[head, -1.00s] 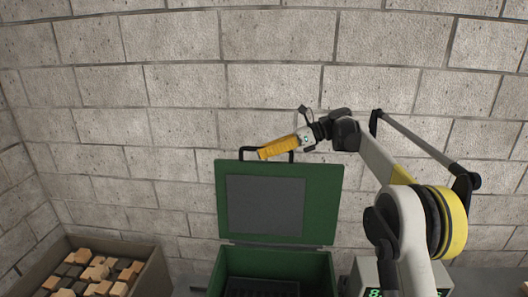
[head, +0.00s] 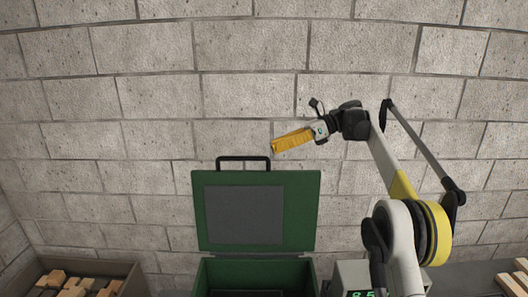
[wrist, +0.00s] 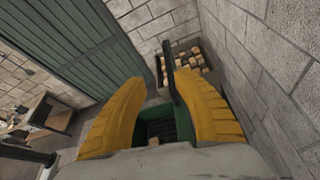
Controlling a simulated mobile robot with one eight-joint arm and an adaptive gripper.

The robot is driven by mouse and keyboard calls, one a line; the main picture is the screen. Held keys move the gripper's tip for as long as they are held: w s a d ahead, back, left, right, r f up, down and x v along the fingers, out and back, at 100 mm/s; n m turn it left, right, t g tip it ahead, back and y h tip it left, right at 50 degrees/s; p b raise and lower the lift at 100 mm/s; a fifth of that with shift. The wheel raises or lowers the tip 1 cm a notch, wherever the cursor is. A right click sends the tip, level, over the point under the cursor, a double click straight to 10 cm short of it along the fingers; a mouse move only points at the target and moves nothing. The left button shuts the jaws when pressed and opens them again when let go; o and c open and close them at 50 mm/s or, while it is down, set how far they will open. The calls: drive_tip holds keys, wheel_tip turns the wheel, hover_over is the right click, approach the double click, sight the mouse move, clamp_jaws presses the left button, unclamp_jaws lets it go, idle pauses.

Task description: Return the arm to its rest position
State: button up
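My gripper (head: 274,147) has yellow fingers and shows in the head view in front of the block wall, just above and to the right of the black handle (head: 243,159) of a green case. In the wrist view my gripper (wrist: 160,82) has its two fingers apart with a gap between the tips, and nothing is held. The case's lid (head: 304,210) stands open and upright. In the wrist view the handle (wrist: 170,68) shows between the fingertips, apart from them as far as I can see, with the green case below.
An open bin (head: 135,277) of wooden blocks stands at the lower left. A grey box with a green display (head: 350,272) stands right of the case. Wooden pieces (head: 515,280) lie at the far right. The wall behind my arm is bare.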

drive_tip(key=shift+d, duration=0.15)
drive_tip(key=shift+s+f+n+b, duration=0.25)
drive_tip(key=shift+f+n+b, duration=0.1)
drive_tip(key=shift+b, duration=0.5)
drive_tip(key=s+d+f+n+t+h+b, duration=0.3)
drive_tip(key=s+d+f+n+b, duration=0.3)
drive_tip(key=s+f, duration=0.7)
drive_tip(key=s+d+f+n+t+h+b, duration=0.3)
drive_tip(key=s+d+f+n+h+b, duration=0.2)
drive_tip(key=s+f+b, duration=0.5)
drive_tip(key=s+d+f+n+t+h+b, duration=0.3)
drive_tip(key=s+d+f+n+h+b, duration=0.2)
drive_tip(key=s+f, duration=1.2)
drive_tip(key=s+d+n+b, duration=0.1)
drive_tip(key=n+b, duration=0.2)
drive_tip(key=shift+d, duration=0.3)
